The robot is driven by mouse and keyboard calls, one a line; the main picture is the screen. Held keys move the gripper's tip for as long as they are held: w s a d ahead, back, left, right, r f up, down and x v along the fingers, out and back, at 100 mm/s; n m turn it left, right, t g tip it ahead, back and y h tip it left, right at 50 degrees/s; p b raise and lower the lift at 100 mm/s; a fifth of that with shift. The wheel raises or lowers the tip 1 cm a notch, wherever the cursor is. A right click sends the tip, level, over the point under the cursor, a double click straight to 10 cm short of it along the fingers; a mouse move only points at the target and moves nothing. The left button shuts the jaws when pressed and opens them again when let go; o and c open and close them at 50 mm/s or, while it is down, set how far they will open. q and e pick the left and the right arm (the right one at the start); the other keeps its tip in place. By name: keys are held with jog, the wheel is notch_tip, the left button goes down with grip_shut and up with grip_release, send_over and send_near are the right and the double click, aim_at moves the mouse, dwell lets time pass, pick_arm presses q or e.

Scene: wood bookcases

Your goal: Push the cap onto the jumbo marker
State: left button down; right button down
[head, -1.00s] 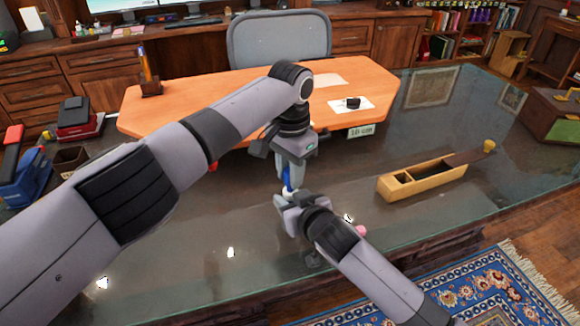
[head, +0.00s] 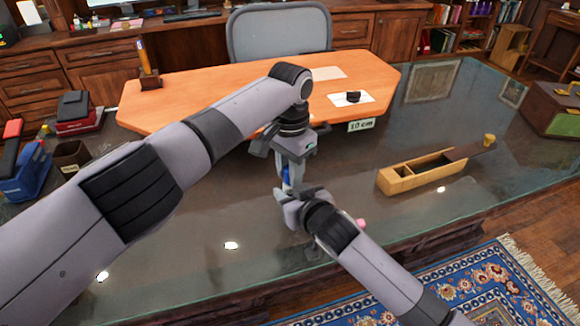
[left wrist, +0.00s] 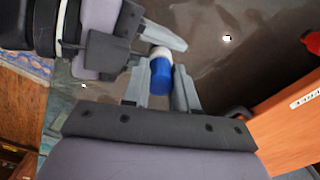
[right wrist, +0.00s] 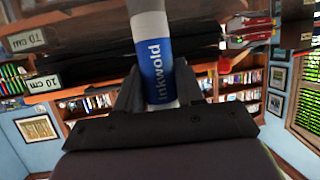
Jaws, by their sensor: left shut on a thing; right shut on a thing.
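The jumbo marker (right wrist: 158,62) stands roughly upright in my right gripper; the right wrist view shows its blue "inkwold" label and a white part. My left gripper (left wrist: 160,82) points down from above and is shut on a plain blue cylinder (left wrist: 161,74), which looks like the cap. A white part of the marker (left wrist: 159,52) shows just beyond the blue, beside my right gripper's fingers. In the head view, blue (head: 287,176) shows between my left gripper (head: 290,166) above and my right gripper (head: 290,200) below. The fingers hide the joint, so I cannot tell how far the cap is on.
A long wooden box (head: 405,184) with an open compartment lies to the right on the dark glass desktop (head: 180,245). An orange board (head: 215,92) with a "10 cm" sign (head: 361,126) lies behind.

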pick_arm(q)
jog(key=shift+f, duration=0.3)
jog(key=c, duration=0.8)
grip_release()
jog(key=shift+s, duration=0.1)
notch_tip(320, 180, up, 12)
jog(key=shift+a, duration=0.1)
pick_arm(e)
jog(key=c, duration=0.6)
grip_release()
